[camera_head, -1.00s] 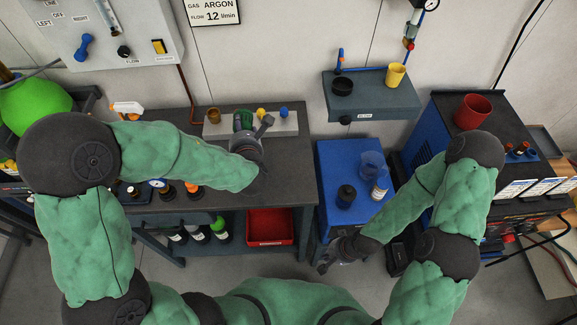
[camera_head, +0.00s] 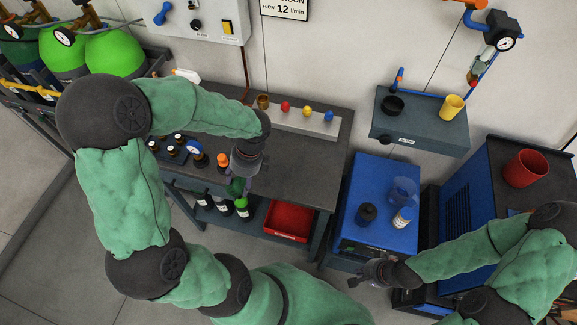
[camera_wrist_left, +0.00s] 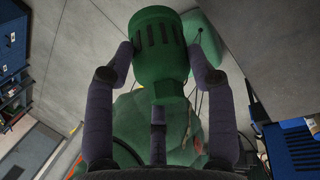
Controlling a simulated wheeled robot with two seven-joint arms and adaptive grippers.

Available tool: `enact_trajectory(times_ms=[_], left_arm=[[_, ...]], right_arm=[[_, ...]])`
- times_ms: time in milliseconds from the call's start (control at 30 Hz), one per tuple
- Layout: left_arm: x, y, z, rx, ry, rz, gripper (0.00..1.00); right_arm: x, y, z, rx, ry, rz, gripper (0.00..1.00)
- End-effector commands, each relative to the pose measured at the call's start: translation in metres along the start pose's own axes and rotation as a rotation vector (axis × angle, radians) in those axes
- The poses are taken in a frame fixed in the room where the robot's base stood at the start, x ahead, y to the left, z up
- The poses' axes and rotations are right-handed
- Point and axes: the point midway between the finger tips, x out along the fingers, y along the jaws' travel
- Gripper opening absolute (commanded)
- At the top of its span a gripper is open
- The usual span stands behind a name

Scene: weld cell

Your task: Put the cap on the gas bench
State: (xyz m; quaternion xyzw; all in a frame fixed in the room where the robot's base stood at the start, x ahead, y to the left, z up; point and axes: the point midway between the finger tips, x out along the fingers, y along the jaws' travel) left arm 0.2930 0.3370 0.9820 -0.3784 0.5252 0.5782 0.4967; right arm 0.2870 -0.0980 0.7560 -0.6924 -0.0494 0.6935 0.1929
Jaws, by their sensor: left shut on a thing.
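The cap (camera_head: 237,187) is green. In the left wrist view the slotted green cap (camera_wrist_left: 160,50) sits between the fingers, its narrower end toward the palm. My left gripper (camera_head: 241,174) is shut on it and points down at the front edge of the gas bench (camera_head: 300,165), a dark grey table. Whether the cap touches the bench is unclear. My right gripper (camera_head: 370,276) is low in front of the blue cabinet, with no held thing visible; its finger opening is too small to judge.
A pale strip with a red knob (camera_head: 285,106), a yellow one and a blue one lies along the bench back. Small bottles and an orange-topped item (camera_head: 223,160) stand left of my gripper. A red bin (camera_head: 289,221) sits below. The bench's right part is clear.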

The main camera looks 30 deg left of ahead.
Motion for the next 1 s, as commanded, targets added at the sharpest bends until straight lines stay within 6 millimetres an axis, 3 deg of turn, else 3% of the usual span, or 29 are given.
enact_trajectory(times_ms=[233,400,600,833,1000], left_arm=[[-0.014,0.013,-0.016,-0.372,0.348,-0.064,0.20],[-0.035,0.005,-0.018,-0.640,0.537,-0.154,0.20],[-0.060,-0.009,-0.006,-0.907,0.669,-0.263,0.20],[-0.072,-0.022,0.004,-1.043,0.719,-0.318,0.20],[-0.068,-0.053,-0.006,-1.042,0.722,-0.316,0.19]], right_arm=[[-0.008,-0.003,0.000,0.000,0.000,0.000,0.00],[-0.013,-0.004,0.000,0.000,0.001,0.000,0.00],[-0.017,-0.006,0.000,0.000,0.001,0.000,0.00],[-0.019,-0.007,0.001,0.000,0.001,0.000,0.00],[-0.020,-0.007,0.001,0.000,0.001,0.000,0.00]])
